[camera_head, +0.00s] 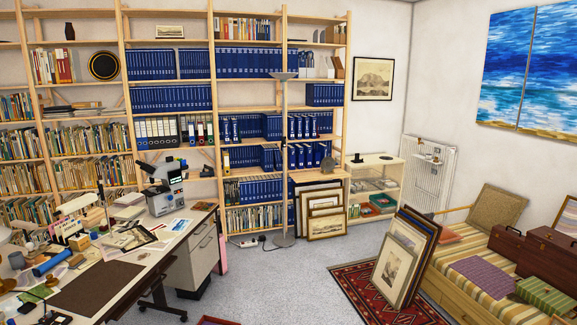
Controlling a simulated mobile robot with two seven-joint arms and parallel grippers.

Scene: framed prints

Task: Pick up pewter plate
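I cannot single out a pewter plate with certainty. A dark round plate (103,66) with a lighter ring stands upright on an upper shelf at the left, beside a row of books. A small grey rounded object (327,164) sits at the right end of a lower shelf; it is too small to tell what it is. Neither of my grippers shows in the head view.
A cluttered desk (97,290) fills the lower left, with a microscope (161,188) on it. Framed pictures (400,262) lean against a striped daybed (454,259) at the right. A floor lamp (284,150) stands before the shelves. Grey carpet (285,278) is open in the middle.

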